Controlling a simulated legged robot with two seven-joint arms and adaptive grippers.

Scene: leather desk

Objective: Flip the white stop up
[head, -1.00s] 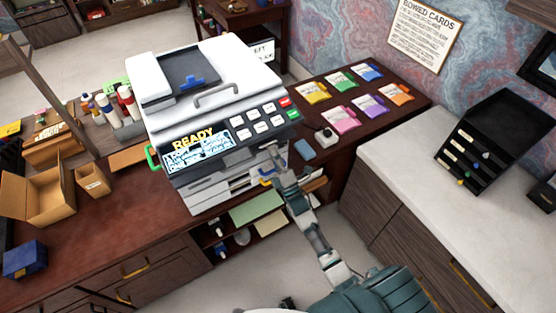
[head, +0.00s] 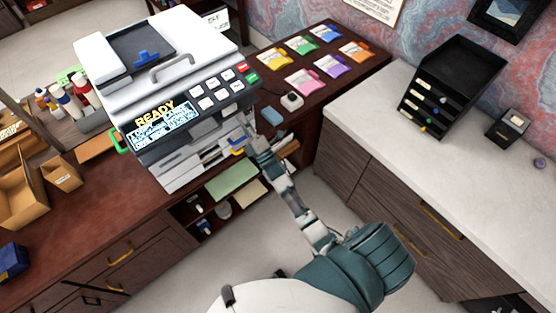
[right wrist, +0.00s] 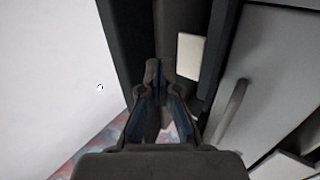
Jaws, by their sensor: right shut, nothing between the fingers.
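A small white tab (right wrist: 190,55), which looks like the white stop, stands upright against a dark slot in the right wrist view. My right gripper (right wrist: 162,85) is shut and empty, with its fingertips just to the left of this tab and apart from it in the picture. In the head view my right gripper (head: 250,132) is at the right side of the white printer (head: 195,60), beside its lower trays. I cannot make out the tab in the head view. My left gripper is not in view.
Coloured card packs (head: 301,45) and a small white device (head: 292,101) lie on the desk right of the printer. Shelves with papers (head: 232,180) are below it. A pale counter (head: 450,150) with a black organizer (head: 450,85) is at right. A grey handle (right wrist: 230,108) is near the gripper.

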